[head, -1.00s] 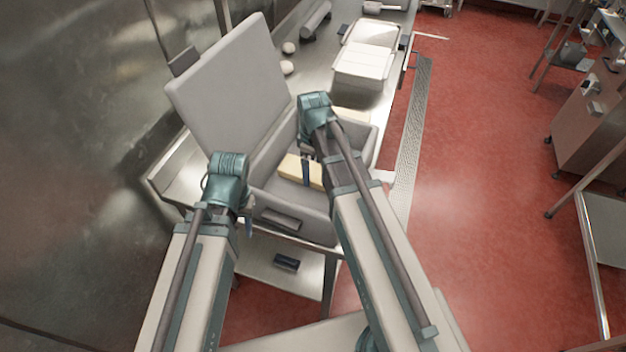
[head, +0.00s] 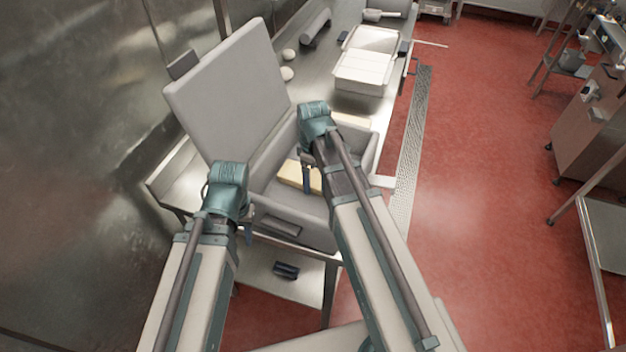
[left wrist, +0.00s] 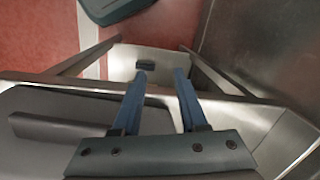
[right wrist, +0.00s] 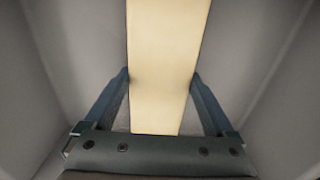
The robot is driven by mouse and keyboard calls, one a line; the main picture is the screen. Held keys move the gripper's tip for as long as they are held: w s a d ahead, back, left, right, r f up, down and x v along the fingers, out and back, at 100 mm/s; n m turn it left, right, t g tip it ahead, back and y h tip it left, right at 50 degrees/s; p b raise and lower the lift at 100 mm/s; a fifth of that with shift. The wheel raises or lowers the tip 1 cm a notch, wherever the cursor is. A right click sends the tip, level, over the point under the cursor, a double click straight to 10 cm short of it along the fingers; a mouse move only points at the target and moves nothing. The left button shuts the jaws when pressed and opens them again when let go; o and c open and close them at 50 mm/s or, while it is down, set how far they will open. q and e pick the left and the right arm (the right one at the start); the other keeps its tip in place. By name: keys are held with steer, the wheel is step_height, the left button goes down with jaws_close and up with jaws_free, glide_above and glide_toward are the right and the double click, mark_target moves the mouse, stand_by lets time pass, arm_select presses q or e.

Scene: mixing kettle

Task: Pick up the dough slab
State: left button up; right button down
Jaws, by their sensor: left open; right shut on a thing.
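The dough slab (head: 291,173) is a pale yellow block inside the open grey bin (head: 318,228). In the right wrist view the slab (right wrist: 165,60) runs lengthwise between the fingers. My right gripper (head: 309,190) is down in the bin, shut on the slab, with a finger (right wrist: 118,105) against each side. My left gripper (head: 248,232) is open and empty, outside the bin at its near left corner. In the left wrist view its fingers (left wrist: 160,75) are apart with nothing between them. My right arm hides part of the slab and bin in the head view.
The bin's grey lid (head: 228,90) stands open at its left. A white tray (head: 365,68), a roller (head: 316,27) and two pale dough balls (head: 287,73) are on the steel counter behind. A dark object (head: 286,271) lies on the lower shelf.

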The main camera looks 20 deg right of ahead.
mark_target(313, 177)
steer(key=shift+r, duration=0.2)
step_height(313, 177, up, 18)
steer(key=p, duration=1.8)
steer(key=shift+f, duration=0.2)
